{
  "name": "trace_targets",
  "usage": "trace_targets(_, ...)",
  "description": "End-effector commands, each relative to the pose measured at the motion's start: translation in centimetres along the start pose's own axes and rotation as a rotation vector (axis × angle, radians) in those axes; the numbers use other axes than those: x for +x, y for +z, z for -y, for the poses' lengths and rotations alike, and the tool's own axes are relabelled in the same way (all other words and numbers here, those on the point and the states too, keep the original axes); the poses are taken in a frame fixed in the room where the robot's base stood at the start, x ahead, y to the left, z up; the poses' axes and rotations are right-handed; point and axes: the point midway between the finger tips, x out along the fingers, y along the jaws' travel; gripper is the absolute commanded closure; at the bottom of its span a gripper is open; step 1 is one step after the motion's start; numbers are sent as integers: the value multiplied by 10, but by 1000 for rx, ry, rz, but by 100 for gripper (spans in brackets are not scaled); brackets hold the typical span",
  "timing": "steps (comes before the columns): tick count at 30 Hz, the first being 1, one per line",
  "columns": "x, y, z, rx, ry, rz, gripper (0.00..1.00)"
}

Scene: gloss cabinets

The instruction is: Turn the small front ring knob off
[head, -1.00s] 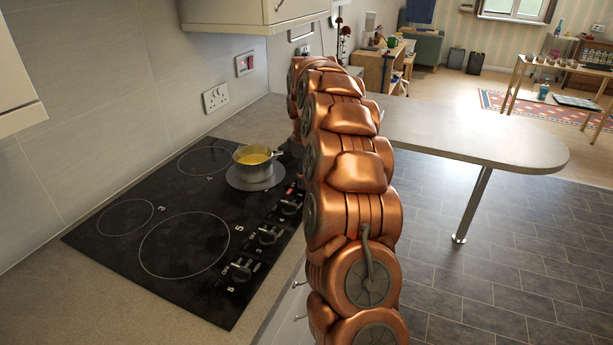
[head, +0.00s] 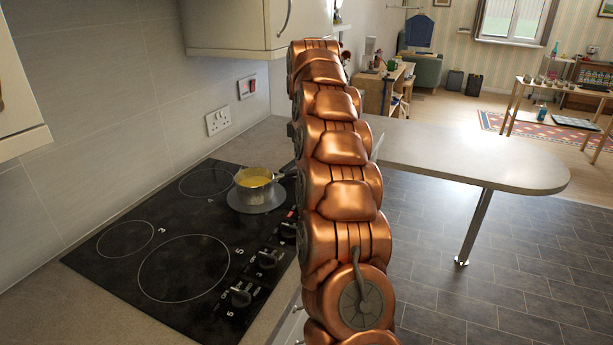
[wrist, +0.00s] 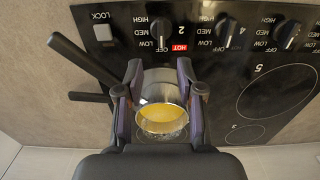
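The black hob (head: 130,265) has a row of black knobs along its front edge. In the wrist view, the knob marked 2 (wrist: 162,32) sits beside a lit red HOT sign (wrist: 179,48). In the head view my arm hides the gripper.
The saucepan (head: 254,187) with yellow contents stands on the front right ring. A dark handle (wrist: 85,62) shows left of the gripper in the wrist view. A wall cabinet (head: 232,30) hangs above. A counter (head: 470,165) extends right, with open floor before it.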

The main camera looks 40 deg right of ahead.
Motion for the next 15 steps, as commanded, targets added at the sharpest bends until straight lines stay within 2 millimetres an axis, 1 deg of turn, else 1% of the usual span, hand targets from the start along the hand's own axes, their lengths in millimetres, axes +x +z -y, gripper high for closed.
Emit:
trace_targets(7,-13,0,0,0,1,-1,62)
trace_targets(15,-15,0,0,0,0,-1,62)
